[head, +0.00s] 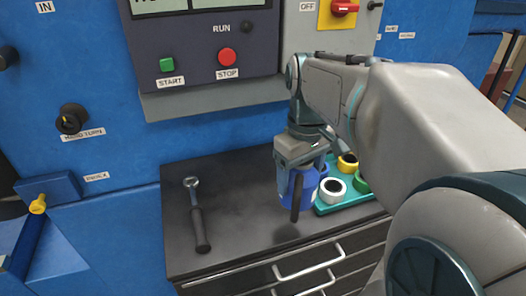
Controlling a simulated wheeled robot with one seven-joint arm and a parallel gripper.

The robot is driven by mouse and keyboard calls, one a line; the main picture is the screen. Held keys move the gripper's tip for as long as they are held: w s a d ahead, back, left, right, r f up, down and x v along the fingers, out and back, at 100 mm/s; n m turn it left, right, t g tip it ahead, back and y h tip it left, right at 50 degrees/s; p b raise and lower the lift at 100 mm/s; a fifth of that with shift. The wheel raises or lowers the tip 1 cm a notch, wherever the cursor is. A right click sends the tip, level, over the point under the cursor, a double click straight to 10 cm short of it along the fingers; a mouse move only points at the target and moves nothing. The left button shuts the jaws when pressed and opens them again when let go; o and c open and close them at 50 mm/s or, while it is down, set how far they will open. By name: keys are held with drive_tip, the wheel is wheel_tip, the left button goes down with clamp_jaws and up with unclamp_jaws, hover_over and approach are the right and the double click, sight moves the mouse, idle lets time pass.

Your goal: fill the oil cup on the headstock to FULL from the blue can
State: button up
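A blue object (285,192), which looks like the blue can, shows at my gripper above the bench top. My gripper (297,200) points down, with one dark finger in front of the blue surface. The other finger is hidden, so I cannot tell whether the fingers press on the can or only stand around it. The can's top is hidden by the gripper. A dark shadow lies on the bench below the fingertip. I cannot make out the oil cup or a FULL mark in this view.
A teal tray (325,209) with white, yellow and green ring-shaped items stands right of the gripper. A ratchet wrench (198,215) lies on the bench's left. The bench top (245,190) between is clear. The blue machine and control panel (208,60) rise behind.

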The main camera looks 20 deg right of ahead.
drive_tip(key=o, duration=0.6)
drive_tip(key=c, duration=0.9)
drive_tip(key=shift+r+p, duration=1.7)
drive_tip(key=shift+r, duration=0.35)
